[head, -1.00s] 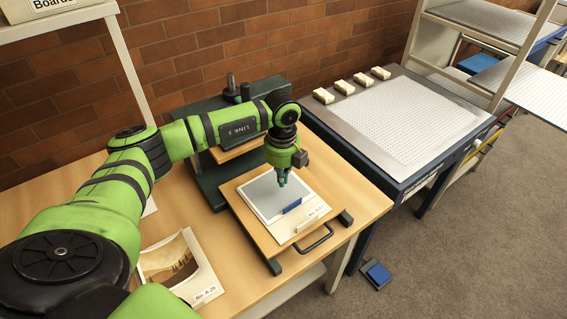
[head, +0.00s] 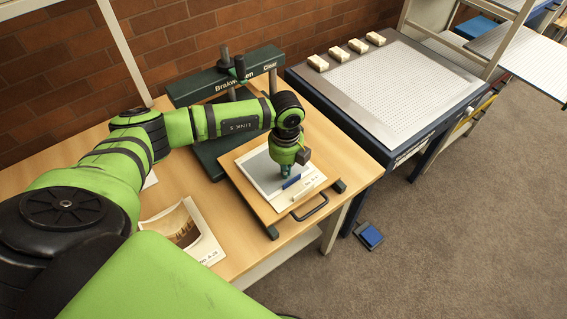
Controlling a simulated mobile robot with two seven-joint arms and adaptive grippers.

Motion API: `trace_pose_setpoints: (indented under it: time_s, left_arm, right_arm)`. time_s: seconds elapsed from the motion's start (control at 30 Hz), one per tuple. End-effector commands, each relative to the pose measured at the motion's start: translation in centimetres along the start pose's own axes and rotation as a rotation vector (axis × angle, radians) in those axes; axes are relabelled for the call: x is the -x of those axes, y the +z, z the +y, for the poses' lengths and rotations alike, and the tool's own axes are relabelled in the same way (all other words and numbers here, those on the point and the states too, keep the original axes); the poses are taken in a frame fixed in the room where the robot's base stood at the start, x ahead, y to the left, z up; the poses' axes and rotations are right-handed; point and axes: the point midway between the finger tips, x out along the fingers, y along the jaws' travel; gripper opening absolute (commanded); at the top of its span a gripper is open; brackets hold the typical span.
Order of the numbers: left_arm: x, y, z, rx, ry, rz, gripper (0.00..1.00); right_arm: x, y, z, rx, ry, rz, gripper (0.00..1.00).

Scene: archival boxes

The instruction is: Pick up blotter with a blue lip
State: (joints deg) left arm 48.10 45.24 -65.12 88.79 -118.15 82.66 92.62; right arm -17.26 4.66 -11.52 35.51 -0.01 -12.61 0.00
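The blotter (head: 262,172) is a flat grey sheet with a raised blue lip (head: 291,183) at its front edge. It lies over white sheets with a small label, on a wooden board (head: 243,190) with a black handle. My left gripper (head: 286,173) points down over the blotter, just behind the blue lip. Its fingertips are small and dark against the sheet, so I cannot tell whether they are open, shut or touching the lip. My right gripper is not in view.
A dark green press (head: 222,83) with posts stands behind the board on the wooden table (head: 175,190). A print (head: 184,230) lies at the front left. A perforated-top table (head: 405,95) with several white blocks stands to the right. A blue pedal (head: 370,236) is on the floor.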

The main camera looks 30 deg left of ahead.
Motion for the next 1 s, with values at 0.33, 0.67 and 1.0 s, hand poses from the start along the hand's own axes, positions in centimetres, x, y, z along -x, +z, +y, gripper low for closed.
trace_pose_setpoints:
  time_s: [0.33,0.67,1.0]
  left_arm:
    - [0.1,-4.1,0.0,0.000,0.001,0.000,0.00]
    - [0.4,-4.0,0.0,0.000,-0.001,0.000,0.00]
    - [6.3,-4.0,-0.1,-0.001,-0.004,-0.001,0.00]
  right_arm:
    - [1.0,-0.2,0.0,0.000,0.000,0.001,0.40]
    - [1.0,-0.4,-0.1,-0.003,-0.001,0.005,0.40]
    - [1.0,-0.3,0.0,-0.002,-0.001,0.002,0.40]
